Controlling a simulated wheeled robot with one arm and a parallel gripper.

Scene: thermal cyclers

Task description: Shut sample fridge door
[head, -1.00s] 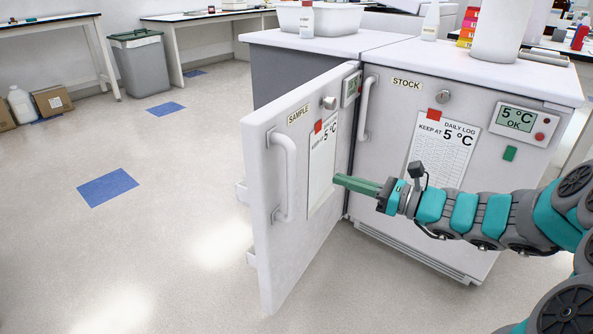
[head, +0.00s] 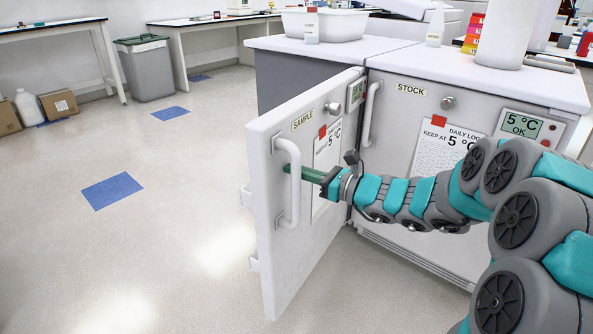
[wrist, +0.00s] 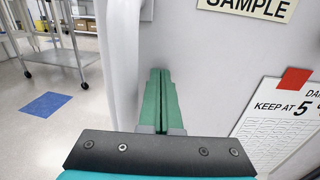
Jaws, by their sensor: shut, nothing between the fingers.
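The sample fridge door (head: 268,150) stands ajar, swung out from its cabinet toward the front. It has a "SAMPLE" label, a white vertical handle (head: 291,180) near its free edge and a paper log. My gripper (head: 288,170) is shut and empty, with its green fingers at the outer face of the door beside the handle. In the wrist view the shut green fingers (wrist: 160,85) point along the door's face (wrist: 205,75), just right of the handle (wrist: 125,60). I cannot tell whether the fingertips touch the door.
The stock fridge door (head: 400,150) to the right is closed, partly hidden by my arm. A white bin (head: 322,22) and bottles stand on top of the fridges. The floor left of the open door is clear; a grey waste bin (head: 146,70) stands farther back.

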